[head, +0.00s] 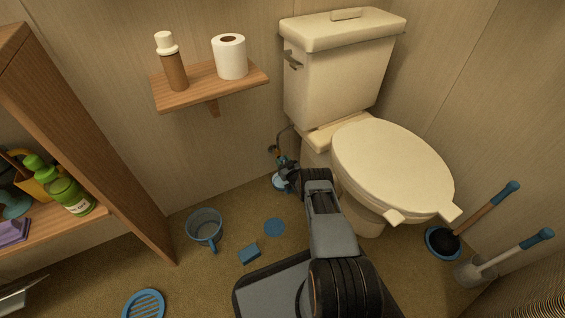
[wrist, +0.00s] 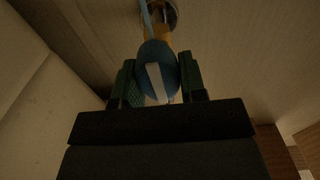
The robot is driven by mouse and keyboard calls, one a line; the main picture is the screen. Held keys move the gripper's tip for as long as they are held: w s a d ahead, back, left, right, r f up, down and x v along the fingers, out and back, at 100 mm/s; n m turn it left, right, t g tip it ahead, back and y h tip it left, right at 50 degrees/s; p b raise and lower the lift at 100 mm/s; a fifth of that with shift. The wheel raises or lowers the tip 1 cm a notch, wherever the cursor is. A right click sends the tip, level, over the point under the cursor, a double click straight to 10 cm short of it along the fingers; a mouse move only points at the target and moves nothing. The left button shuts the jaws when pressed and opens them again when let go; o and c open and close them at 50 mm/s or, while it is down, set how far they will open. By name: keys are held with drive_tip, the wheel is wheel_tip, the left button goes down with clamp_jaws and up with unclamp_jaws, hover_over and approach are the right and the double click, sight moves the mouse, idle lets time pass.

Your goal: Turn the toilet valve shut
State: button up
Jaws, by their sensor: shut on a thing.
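The toilet valve's blue oval handle (wrist: 157,72) sits between the two green fingers of my gripper (wrist: 157,82) in the wrist view. My gripper is shut on it. Behind the handle is a brass-coloured valve body (wrist: 156,33) by a round metal plate on the wall. In the head view my gripper (head: 288,178) reaches to the valve (head: 281,160), low on the wall left of the toilet (head: 392,167). The fingers and handle are small and partly hidden by my arm there. How far the handle is turned cannot be told.
A wooden shelf (head: 200,91) with a bottle (head: 172,66) and paper roll (head: 231,56) hangs above left of the valve. A blue bucket (head: 204,228), a sponge (head: 249,253) and a blue disc (head: 274,227) lie on the floor. A plunger (head: 478,219) stands right of the toilet.

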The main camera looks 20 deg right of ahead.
drive_tip(key=c, duration=0.3)
drive_tip(key=shift+c, duration=0.2)
drive_tip(key=shift+m, duration=0.4)
drive_tip(key=m, duration=0.2)
drive_tip(key=shift+d+m, duration=0.1)
drive_tip(key=shift+m, duration=0.3)
drive_tip(key=m, duration=0.3)
drive_tip(key=shift+d+f+m, duration=0.1)
drive_tip(key=shift+m, duration=0.2)
drive_tip(key=m, duration=0.4)
drive_tip(key=shift+d+f+m, duration=0.1)
drive_tip(key=shift+m, duration=0.2)
drive_tip(key=shift+f+m, duration=0.1)
drive_tip(key=shift+m, duration=2.1)
